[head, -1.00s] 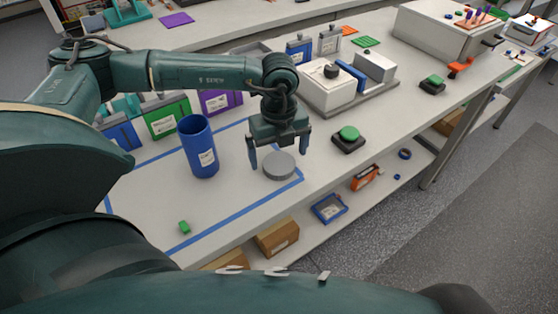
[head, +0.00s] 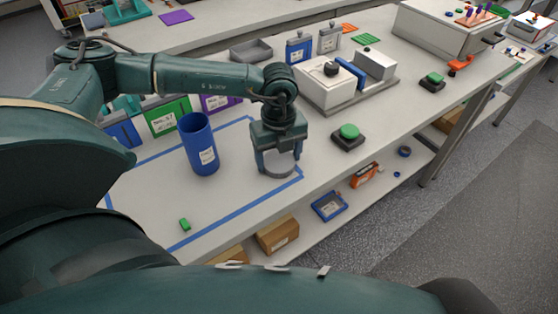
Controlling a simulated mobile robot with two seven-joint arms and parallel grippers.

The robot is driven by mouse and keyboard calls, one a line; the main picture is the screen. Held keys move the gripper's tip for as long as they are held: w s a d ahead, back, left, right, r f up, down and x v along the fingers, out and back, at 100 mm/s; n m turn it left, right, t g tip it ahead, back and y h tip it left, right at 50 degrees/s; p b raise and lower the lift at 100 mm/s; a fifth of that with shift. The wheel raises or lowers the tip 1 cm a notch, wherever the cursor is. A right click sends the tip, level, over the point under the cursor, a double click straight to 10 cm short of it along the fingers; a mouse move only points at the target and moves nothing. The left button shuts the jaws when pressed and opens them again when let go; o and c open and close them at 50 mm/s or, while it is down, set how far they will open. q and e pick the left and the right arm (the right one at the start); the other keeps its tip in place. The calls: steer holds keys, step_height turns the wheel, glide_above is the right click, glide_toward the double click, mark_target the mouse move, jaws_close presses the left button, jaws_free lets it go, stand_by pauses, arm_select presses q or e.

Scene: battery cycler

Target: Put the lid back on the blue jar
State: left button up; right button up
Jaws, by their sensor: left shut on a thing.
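The blue jar (head: 200,145) stands upright and open-topped on the bench, inside the blue tape outline. A white label is on its side. The grey round lid (head: 279,164) is to the right of the jar, near the tape's right corner. My left gripper (head: 278,162) is shut on the lid from above, one finger on each side, and partly hides it. The lid is at or very near the bench surface; I cannot tell if it touches. My right gripper is not in view.
A small green block (head: 184,224) lies near the front tape line. A green push button (head: 349,132) on a black base is right of the gripper. Green (head: 168,116) and blue boxes stand behind the jar. A white machine (head: 328,85) stands farther back. Bench between jar and lid is clear.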

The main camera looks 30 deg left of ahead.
mark_target(279, 160)
arm_select(q)
steer(key=shift+c, duration=1)
step_height(279, 160, up, 10)
steer(key=b, duration=0.1)
